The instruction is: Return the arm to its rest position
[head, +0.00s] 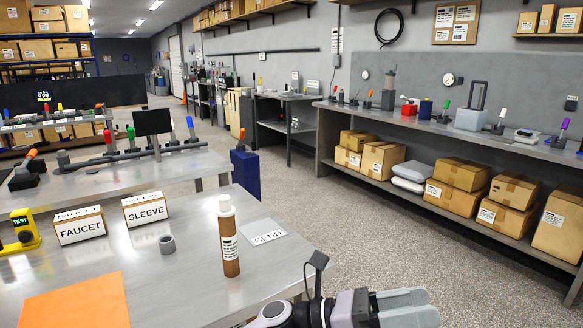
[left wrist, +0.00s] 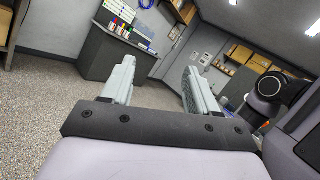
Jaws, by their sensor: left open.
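My left gripper (head: 420,306) is at the bottom of the head view, past the right edge of the near table (head: 185,285), pointing right. It also shows in the left wrist view (left wrist: 159,68), with its two fingers apart and nothing between them; it points out over the room and its floor. My right gripper is in neither view.
On the near table stand a brown bottle with a white cap (head: 229,240), a grey ring (head: 167,244), FAUCET (head: 80,228) and SLEEVE (head: 145,210) boxes, a SEND plate (head: 262,231) and an orange sheet (head: 75,302). Open floor (head: 400,235) lies between table and right-hand bench (head: 450,128).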

